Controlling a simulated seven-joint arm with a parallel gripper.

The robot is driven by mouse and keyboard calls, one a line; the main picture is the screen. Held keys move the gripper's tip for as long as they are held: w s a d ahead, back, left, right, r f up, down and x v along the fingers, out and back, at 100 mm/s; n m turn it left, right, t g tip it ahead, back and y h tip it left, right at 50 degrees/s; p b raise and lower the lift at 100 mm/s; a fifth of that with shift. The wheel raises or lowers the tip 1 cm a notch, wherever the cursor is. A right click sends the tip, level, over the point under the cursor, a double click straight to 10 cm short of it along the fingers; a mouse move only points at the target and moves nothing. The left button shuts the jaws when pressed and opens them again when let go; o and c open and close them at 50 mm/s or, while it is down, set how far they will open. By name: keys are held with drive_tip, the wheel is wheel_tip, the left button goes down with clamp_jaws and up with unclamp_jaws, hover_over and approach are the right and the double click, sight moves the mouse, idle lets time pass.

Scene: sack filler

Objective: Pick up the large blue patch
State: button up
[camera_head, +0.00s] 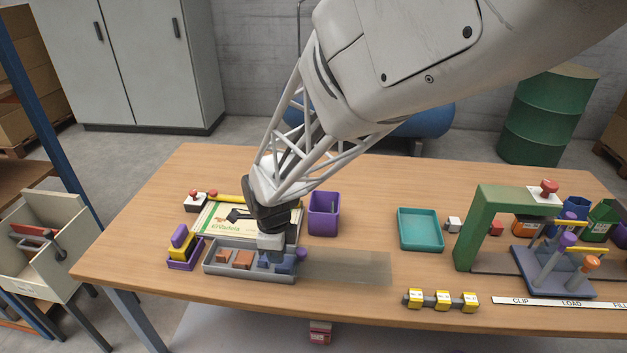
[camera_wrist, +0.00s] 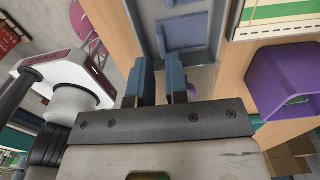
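A grey tray (camera_head: 250,272) with compartments lies near the table's front edge, left of centre. It holds orange-brown patches (camera_head: 243,259) on its left and blue patches (camera_head: 285,266) on its right. My gripper (camera_head: 277,256) points down over the blue end and partly hides it. In the wrist view, a larger blue patch (camera_wrist: 186,33) lies flat in the tray beyond my fingertips, with part of a smaller blue one (camera_wrist: 183,2) above it. The two fingers (camera_wrist: 160,78) stand apart with a narrow empty gap. I cannot tell how far they are above the patches.
A purple bin (camera_head: 323,215) stands behind, right of the gripper; it also shows in the wrist view (camera_wrist: 282,80). A purple holder with yellow pieces (camera_head: 184,248) stands left. A printed sack (camera_head: 222,220) lies behind. A teal tray (camera_head: 420,229) and green frame (camera_head: 470,228) are right.

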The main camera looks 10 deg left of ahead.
sight(278, 265)
drive_tip(key=shift+f, duration=0.1)
drive_tip(key=shift+a+f, duration=0.1)
drive_tip(key=shift+f, duration=2.4)
clamp_jaws()
drive_tip(key=shift+a+r, duration=0.1)
drive_tip(key=shift+r, duration=0.05)
